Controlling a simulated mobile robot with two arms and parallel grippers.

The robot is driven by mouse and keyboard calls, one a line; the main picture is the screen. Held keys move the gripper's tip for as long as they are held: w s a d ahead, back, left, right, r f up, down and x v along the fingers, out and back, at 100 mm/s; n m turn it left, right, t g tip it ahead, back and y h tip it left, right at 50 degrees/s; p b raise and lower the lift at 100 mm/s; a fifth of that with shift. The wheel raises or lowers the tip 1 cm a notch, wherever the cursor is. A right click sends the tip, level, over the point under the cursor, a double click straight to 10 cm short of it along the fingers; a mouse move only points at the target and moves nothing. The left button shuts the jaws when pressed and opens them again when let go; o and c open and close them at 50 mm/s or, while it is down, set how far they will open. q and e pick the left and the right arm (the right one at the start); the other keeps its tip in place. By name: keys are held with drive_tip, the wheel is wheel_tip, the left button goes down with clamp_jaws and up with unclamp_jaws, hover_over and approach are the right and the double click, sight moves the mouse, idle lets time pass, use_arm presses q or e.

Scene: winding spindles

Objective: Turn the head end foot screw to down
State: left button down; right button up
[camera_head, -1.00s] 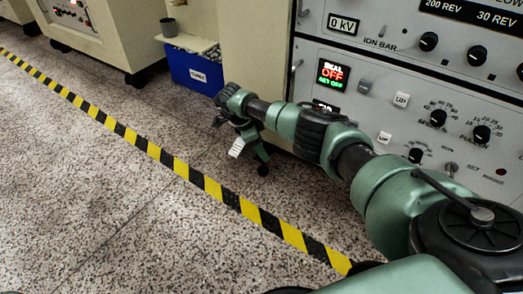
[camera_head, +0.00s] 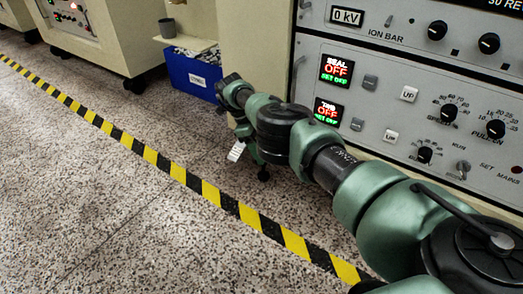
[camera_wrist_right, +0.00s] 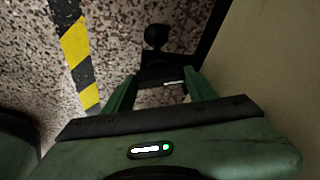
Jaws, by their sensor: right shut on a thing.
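My right arm reaches down at the foot of the grey-panelled cabinet in the head view. In the right wrist view my right gripper (camera_wrist_right: 158,88) has a finger on each side of a dark block (camera_wrist_right: 165,73), and it is shut on it. This dark part appears to be the head end foot screw, but its shape is poorly lit. A round black foot (camera_wrist_right: 155,34) on a short stem shows just beyond it over the floor. In the head view the fingers are small and partly hidden by my wrist. My left gripper is not in view.
The cabinet's control panel (camera_head: 385,75) rises beside my arm. A cream cabinet wall (camera_wrist_right: 265,75) is close on the right in the wrist view. A blue bin (camera_head: 193,75) stands behind. Yellow-black floor tape (camera_head: 185,178) runs across open speckled floor (camera_head: 80,190).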

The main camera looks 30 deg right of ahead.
drive_tip(key=shift+s+a, duration=0.1)
drive_tip(key=o, duration=1.4)
drive_tip(key=shift+c, duration=0.2)
drive_tip(key=shift+n, duration=0.3)
